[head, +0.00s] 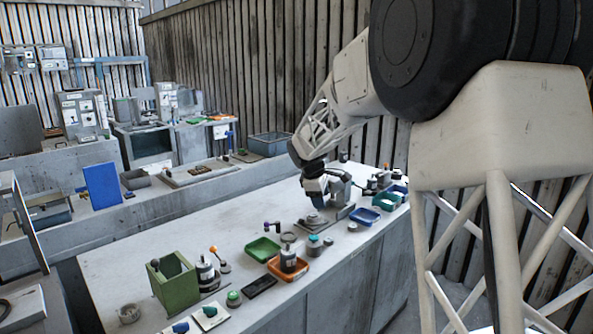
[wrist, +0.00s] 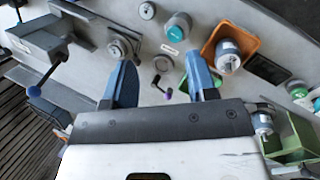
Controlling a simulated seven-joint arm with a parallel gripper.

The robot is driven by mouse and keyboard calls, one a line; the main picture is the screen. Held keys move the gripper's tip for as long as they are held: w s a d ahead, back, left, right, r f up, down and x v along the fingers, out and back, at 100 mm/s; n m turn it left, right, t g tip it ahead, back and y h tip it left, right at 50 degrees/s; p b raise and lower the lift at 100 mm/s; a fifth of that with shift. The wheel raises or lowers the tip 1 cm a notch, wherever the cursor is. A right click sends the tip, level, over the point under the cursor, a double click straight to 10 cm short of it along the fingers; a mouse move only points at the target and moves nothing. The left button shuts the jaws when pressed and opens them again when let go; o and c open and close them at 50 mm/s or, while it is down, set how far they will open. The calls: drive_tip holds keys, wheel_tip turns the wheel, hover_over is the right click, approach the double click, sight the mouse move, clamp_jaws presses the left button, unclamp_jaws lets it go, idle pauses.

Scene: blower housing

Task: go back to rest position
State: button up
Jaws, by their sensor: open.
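My gripper (wrist: 163,75) is open, its two blue fingers spread wide with nothing held between them in the wrist view. In the head view my gripper (head: 315,192) hangs over the long grey workbench (head: 215,245), close to a grey fixture (head: 341,208). I cannot tell the exact gap between them. The fixture shows at the upper left of the wrist view, with a round seat (wrist: 121,47) and a lever with a blue knob (wrist: 60,57).
An orange tray (head: 273,270) holds a dark-and-white cylinder (head: 288,260). A green bin (head: 174,287) stands at the front left.

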drive_tip(key=s+d+r+m+y, duration=0.1)
drive_tip(key=s+d+r+m, duration=0.15)
drive_tip(key=s, duration=0.65)
drive_tip(key=s+d+r+m, duration=0.2)
drive_tip(key=s+d+m, duration=0.1)
drive_tip(key=s, duration=0.7)
drive_tip(key=s+d+r+m+y, duration=0.1)
drive_tip(key=s+d+r+m, duration=0.15)
drive_tip(key=s, duration=0.65)
drive_tip(key=s+d+f+m, duration=0.1)
drive_tip(key=s+f+m, duration=0.2)
drive_tip(key=s, duration=1)
drive_tip(key=s+d+f+m+y, duration=0.1)
drive_tip(key=s+d+f+m, duration=0.1)
drive_tip(key=s, duration=1.2)
drive_tip(key=shift+f+m, duration=0.45)
drive_tip(key=shift+m, duration=0.45)
